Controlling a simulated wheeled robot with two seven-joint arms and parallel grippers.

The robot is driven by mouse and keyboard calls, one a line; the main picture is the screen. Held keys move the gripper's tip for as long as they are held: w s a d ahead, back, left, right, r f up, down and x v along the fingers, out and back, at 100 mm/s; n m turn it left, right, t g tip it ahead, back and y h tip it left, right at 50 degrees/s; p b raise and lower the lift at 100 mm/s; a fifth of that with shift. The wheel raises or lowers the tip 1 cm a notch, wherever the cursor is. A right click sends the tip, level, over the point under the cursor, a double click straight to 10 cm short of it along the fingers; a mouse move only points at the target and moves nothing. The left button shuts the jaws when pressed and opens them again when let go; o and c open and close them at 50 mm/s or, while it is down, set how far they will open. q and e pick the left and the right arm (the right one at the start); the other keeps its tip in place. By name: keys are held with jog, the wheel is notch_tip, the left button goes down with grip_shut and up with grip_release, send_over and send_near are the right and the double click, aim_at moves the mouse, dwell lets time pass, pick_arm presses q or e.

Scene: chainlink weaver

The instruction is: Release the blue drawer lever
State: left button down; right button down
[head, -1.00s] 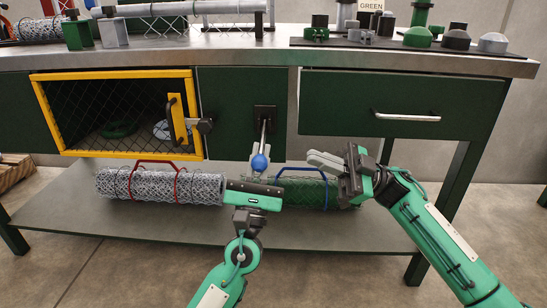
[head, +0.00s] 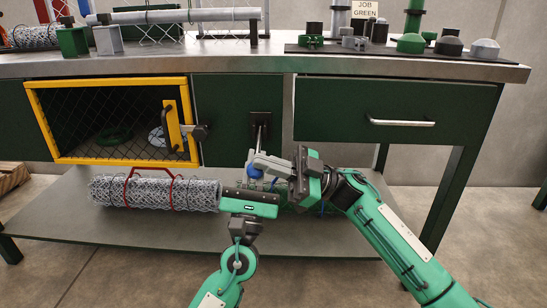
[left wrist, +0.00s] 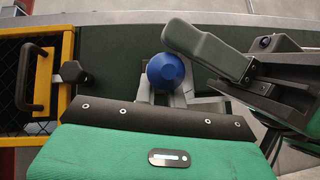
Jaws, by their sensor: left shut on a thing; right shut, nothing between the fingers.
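The blue drawer lever's ball knob (head: 254,172) hangs at the lower end of a metal rod on a dark plate (head: 263,122) in the cabinet front. My left gripper (head: 251,159) is shut on the knob; in the left wrist view the blue knob (left wrist: 166,72) sits between its pale fingers. My right gripper (head: 261,164) is shut and empty, its grey fingers across the knob's right side in the head view. In the left wrist view the right gripper (left wrist: 185,40) lies just beside the knob; I cannot tell whether they touch. The drawer (head: 405,108) is shut.
A yellow-framed mesh door (head: 110,158) with a latch (head: 200,133) stands left of the lever. A grey mesh roll (head: 150,193) with a red handle lies on the lower shelf (head: 120,228). A green roll behind my grippers is mostly hidden. Caps and posts stand on the benchtop.

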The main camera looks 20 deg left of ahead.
pick_arm(q)
jog(key=shift+d+f+h, duration=0.2)
jog(key=shift+d+h, duration=0.05)
jog(key=shift+h, duration=0.05)
pick_arm(e)
jog(key=shift+f, duration=0.1)
